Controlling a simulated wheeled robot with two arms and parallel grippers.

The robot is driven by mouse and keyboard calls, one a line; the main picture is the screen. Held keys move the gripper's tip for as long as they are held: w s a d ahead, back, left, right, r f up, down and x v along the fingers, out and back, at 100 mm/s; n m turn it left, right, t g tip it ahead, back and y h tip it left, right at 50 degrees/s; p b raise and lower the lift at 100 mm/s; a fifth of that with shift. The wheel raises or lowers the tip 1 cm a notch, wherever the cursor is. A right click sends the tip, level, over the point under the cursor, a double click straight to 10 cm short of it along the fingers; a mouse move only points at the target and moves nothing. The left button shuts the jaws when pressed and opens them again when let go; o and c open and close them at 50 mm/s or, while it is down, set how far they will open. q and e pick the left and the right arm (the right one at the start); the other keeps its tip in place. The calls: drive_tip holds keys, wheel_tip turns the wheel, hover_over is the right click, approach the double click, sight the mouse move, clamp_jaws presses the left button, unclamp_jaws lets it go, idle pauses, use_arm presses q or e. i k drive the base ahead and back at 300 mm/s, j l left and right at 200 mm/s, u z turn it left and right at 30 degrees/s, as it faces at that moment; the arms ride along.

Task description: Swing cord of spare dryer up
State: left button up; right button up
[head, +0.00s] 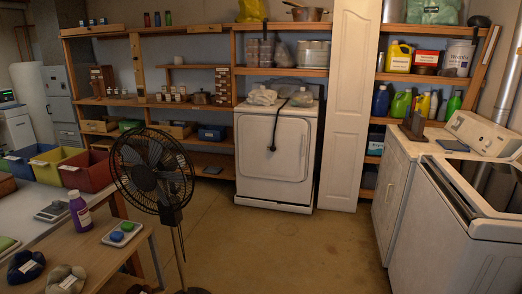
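The spare dryer (256,165) stands against the back shelves, white with a wide front door. Its black cord (276,124) comes over the top edge and hangs down the front of the door. The plug end (272,148) hangs free about a third of the way down the front. White cloth or plastic bundles (262,97) lie on the dryer's top beside the cord. Neither of my grippers shows in the head view.
A black standing fan (152,170) and a table with coloured bins (88,170) are at left. A white door panel (347,110) leans right of the dryer. White washers (455,220) line the right. The floor (270,250) between is clear.

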sight(273, 148)
drive_tip(key=i, duration=4.45)
drive_tip(key=i+z, duration=0.25)
drive_tip(key=i, duration=0.15)
drive_tip(key=i+j+z, duration=0.25)
drive_tip(key=i, duration=0.2)
